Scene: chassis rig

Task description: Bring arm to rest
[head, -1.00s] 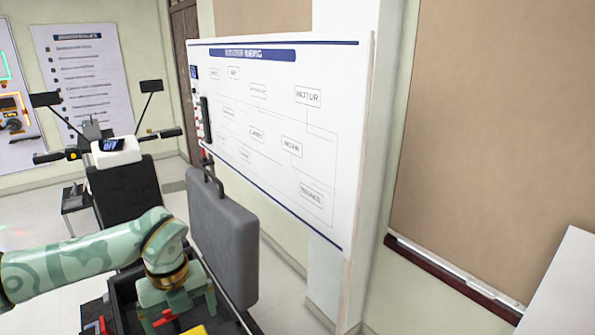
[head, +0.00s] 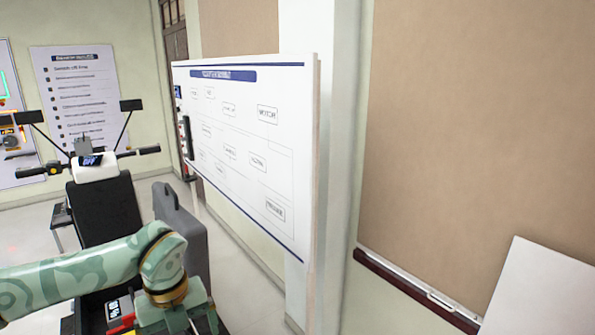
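My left arm comes in from the left, pale green with a darker pattern and a gold wrist ring. Its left gripper (head: 178,318) points down at the bottom edge of the head view, over a black tray or case (head: 95,310) with red and white items in it. The fingertips are cut off by the frame, so I cannot tell whether they are open or shut or hold anything. My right arm and gripper are not in view.
A grey case lid (head: 182,225) stands upright just behind the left gripper. Beyond it is a scooter-like rig (head: 105,205) with handlebars and mirrors. A whiteboard (head: 235,150) with a diagram stands to the right. A white panel (head: 545,290) is at the lower right. Floor shows between them.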

